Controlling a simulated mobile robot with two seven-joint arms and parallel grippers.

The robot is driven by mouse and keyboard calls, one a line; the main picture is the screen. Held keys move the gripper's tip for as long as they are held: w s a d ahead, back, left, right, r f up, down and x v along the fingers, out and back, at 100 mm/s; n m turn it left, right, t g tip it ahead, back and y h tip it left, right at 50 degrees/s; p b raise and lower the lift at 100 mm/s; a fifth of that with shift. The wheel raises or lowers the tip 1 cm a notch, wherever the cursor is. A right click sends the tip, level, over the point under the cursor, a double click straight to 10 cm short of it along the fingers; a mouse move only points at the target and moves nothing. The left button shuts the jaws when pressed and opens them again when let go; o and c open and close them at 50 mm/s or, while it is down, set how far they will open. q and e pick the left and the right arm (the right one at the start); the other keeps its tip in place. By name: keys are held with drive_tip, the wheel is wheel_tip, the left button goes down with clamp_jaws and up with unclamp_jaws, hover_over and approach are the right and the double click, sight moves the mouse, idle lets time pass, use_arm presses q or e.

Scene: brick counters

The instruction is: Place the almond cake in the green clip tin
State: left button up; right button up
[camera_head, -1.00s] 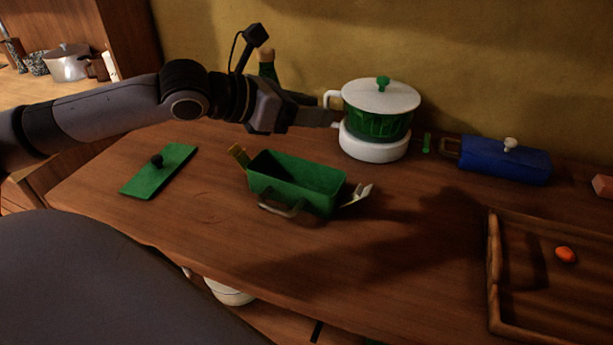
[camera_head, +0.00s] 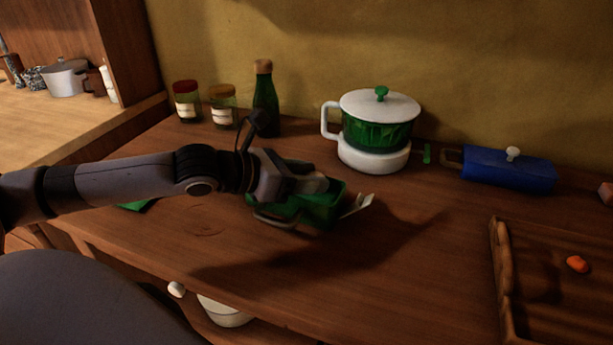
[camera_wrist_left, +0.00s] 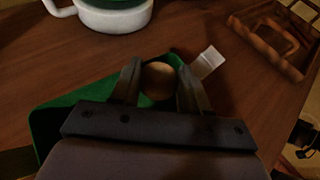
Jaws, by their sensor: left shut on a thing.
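The green clip tin (camera_head: 318,213) stands open on the counter, partly hidden behind my left arm in the head view. Its green wall also shows in the left wrist view (camera_wrist_left: 48,123). My left gripper (camera_head: 318,184) is over the tin. In the left wrist view my left gripper (camera_wrist_left: 158,82) is shut on a round, tan almond cake (camera_wrist_left: 158,80), with the tin around and below it. I cannot tell how deep the cake sits. The tin's green lid (camera_head: 138,205) is mostly hidden by my left arm. My right gripper is not in view.
A white and green lidded pot (camera_head: 378,130) stands behind the tin. A blue box (camera_head: 508,171) and a wooden tray (camera_head: 500,262) with an orange item (camera_head: 577,264) are to the right. A bottle (camera_head: 265,98) and jars (camera_head: 188,102) stand at the back.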

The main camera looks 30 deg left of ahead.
use_arm(q)
drive_tip(key=shift+f, duration=0.15)
drive_tip(key=shift+f, duration=0.45)
drive_tip(key=o, duration=1)
drive_tip(key=shift+o, duration=0.2)
drive_tip(key=shift+r, duration=0.15)
